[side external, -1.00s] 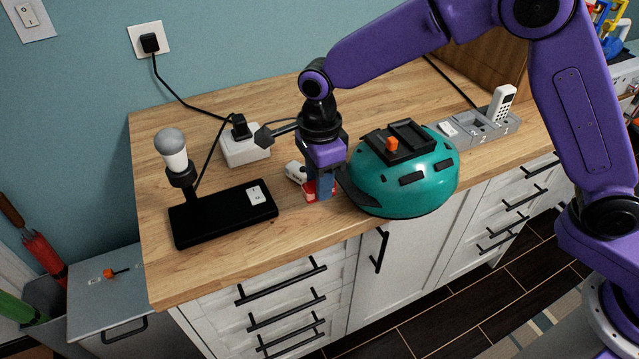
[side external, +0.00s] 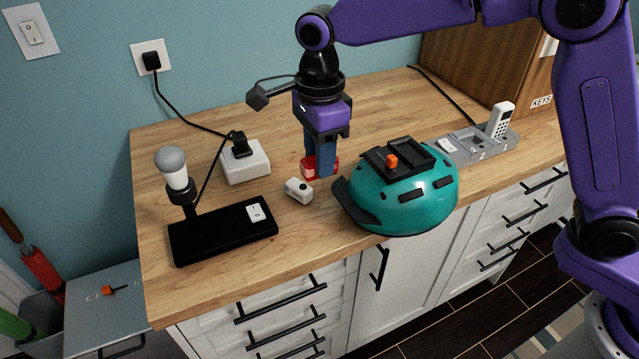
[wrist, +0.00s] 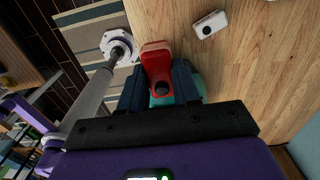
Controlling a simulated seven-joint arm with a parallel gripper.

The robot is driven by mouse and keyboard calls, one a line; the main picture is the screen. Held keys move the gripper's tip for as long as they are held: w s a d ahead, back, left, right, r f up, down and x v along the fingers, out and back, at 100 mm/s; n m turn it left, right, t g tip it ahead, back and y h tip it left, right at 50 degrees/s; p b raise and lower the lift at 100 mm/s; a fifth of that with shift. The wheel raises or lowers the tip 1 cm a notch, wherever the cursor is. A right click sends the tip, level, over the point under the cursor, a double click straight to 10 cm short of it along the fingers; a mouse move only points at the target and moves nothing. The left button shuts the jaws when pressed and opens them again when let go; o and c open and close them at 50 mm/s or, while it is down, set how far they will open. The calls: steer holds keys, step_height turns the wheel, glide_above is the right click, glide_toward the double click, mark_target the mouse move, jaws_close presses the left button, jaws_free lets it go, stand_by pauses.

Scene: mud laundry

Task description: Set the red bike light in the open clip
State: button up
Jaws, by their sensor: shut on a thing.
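In the wrist view the light (wrist: 157,60) sticks out past the fingertips of my gripper (wrist: 160,85). It looks a little above the counter, just left of and behind the teal helmet (side external: 425,185). The helmet carries a black mount (side external: 408,146) on top with an orange piece (side external: 391,161) at its front. That mount may be the clip; I cannot tell clearly whether it is open.
A small white device (side external: 299,190) lies just left of the helmet. A black lamp base (side external: 223,226), a white power block (side external: 246,163) with cables and a grey organizer (side external: 470,147) holding a white remote (side external: 502,119) are on the wooden counter (side external: 215,297). The counter behind my gripper is clear.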

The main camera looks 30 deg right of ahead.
step_height(320, 180, up, 11)
steer(key=d+n, duration=1.8)
steer(key=d, duration=0.1)
steer(key=shift+s+f, duration=0.15)
steer(key=shift+f, duration=2.45)
steer(key=shift+s+f, duration=0.1)
steer(key=shift+f, duration=2.45)
steer(key=shift+f, duration=1)
